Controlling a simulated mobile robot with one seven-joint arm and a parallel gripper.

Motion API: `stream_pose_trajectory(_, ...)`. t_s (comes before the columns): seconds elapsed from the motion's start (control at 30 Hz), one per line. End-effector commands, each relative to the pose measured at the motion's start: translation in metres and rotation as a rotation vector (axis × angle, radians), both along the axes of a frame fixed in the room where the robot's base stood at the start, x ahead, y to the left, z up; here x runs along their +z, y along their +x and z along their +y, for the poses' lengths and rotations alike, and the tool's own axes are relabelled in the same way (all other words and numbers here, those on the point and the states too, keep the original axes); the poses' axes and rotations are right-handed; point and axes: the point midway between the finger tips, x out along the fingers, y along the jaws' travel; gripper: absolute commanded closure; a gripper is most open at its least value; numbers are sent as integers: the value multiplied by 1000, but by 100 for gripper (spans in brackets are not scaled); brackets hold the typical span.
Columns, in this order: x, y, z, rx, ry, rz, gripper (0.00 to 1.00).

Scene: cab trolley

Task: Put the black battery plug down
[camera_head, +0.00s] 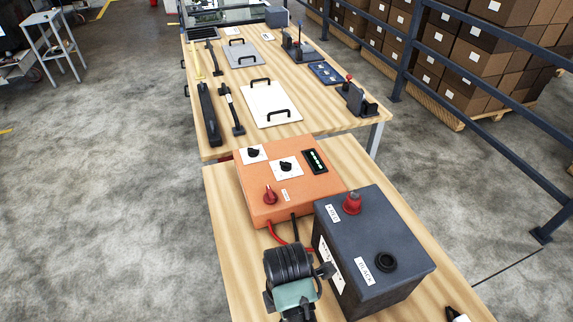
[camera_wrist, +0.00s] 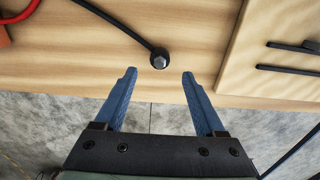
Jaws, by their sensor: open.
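The black battery plug (camera_wrist: 160,59) rests on the wooden trolley top with its black cable (camera_wrist: 120,25) running to the upper left in the wrist view. My gripper (camera_wrist: 159,73) is open, its two blue fingers apart, with the plug just past and between the fingertips. Nothing is held. In the head view my wrist hides the plug, and only a short piece of black cable (camera_head: 294,228) shows. The dark grey battery (camera_head: 335,235) stands right of my wrist, with a red plug or cap (camera_head: 352,204) and a black round terminal (camera_head: 385,262) on top.
An orange box (camera_head: 280,185) with knobs stands behind my wrist, with a red cable (camera_head: 274,236) from it. A longer wooden table (camera_head: 215,145) beyond holds a white handled plate (camera_head: 270,103) and tools. A blue railing (camera_head: 480,140) and cartons are at right.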

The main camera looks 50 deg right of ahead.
Motion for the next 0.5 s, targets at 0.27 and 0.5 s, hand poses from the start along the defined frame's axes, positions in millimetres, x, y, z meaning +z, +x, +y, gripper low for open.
stream_pose_trajectory(0.27, 43, 1, -1, 1, -2, -3, 28)
stream_pose_trajectory(0.5, 51, 0, 0, 0, 0, 0, 28)
